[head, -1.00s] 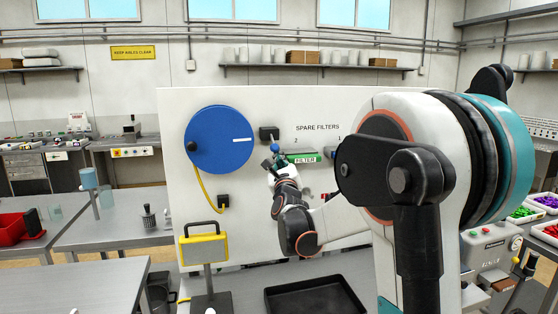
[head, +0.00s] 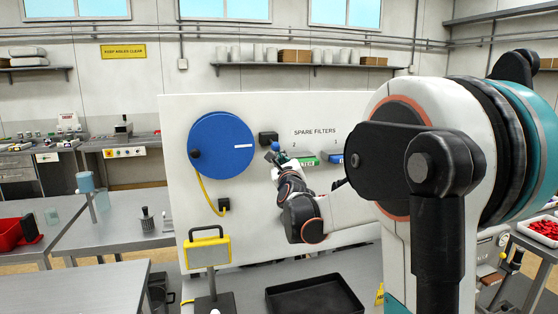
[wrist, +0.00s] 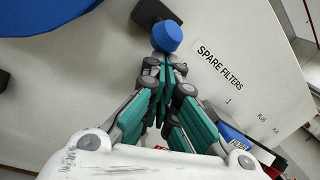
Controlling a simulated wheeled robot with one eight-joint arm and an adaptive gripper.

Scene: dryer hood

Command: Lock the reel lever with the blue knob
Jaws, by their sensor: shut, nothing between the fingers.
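The blue knob (head: 276,146) is on the white panel (head: 180,215), to the right of the big blue reel (head: 218,150). The black block (head: 268,137) is close by the knob. My gripper (head: 272,157) is just below the knob. In the wrist view its fingers (wrist: 162,62) are shut and empty, with their tips close under the knob; I cannot tell whether they touch it.
Green (head: 305,160) and blue (head: 336,158) filters are on the panel to the right, under the SPARE FILTERS label. A yellow cable (head: 205,195) runs from the reel to a socket. A yellow work lamp (head: 208,250) and a black tray (head: 315,298) stand in front of the panel.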

